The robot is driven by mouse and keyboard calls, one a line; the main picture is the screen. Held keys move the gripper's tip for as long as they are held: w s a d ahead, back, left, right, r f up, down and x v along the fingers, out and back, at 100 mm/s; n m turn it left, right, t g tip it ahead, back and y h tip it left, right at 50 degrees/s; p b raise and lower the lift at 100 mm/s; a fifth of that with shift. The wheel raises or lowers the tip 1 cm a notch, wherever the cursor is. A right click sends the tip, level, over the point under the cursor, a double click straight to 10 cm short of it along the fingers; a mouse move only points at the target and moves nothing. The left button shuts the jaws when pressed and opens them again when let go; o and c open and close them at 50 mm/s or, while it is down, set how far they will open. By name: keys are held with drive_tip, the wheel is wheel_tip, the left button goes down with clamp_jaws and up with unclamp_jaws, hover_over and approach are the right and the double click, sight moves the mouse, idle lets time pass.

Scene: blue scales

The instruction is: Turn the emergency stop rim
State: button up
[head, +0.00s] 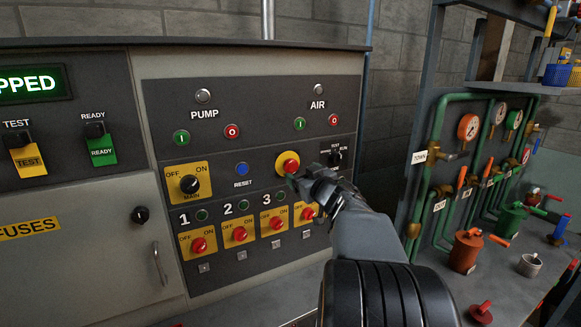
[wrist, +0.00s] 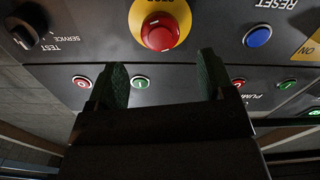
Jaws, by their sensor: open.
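The emergency stop is a red mushroom button (head: 291,166) on a round yellow base (head: 281,158), on the dark control panel. In the wrist view the red button (wrist: 160,33) and its yellow rim (wrist: 141,14) sit at the top centre, beyond the fingertips. My gripper (head: 304,180) is just right of and below the button in the head view. In the wrist view its two green-padded fingers (wrist: 162,78) are spread apart with nothing between them. I cannot tell whether a finger touches the button; in the wrist view they look apart.
A blue reset button (head: 242,169) and a black test/service selector (head: 335,158) flank the stop. Several red rotary switches (head: 240,234) line the row below, one partly behind my gripper. Green pipes and gauges (head: 468,127) stand at the right.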

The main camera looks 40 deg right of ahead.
sight(293, 167)
drive_tip(key=shift+w+d+p, duration=0.2)
drive_tip(key=shift+w+d, duration=0.05)
drive_tip(key=shift+w, duration=1.55)
drive_tip(key=shift+w+d+p, duration=0.15)
drive_tip(key=shift+w+d, duration=0.05)
drive_tip(key=shift+w, duration=1.55)
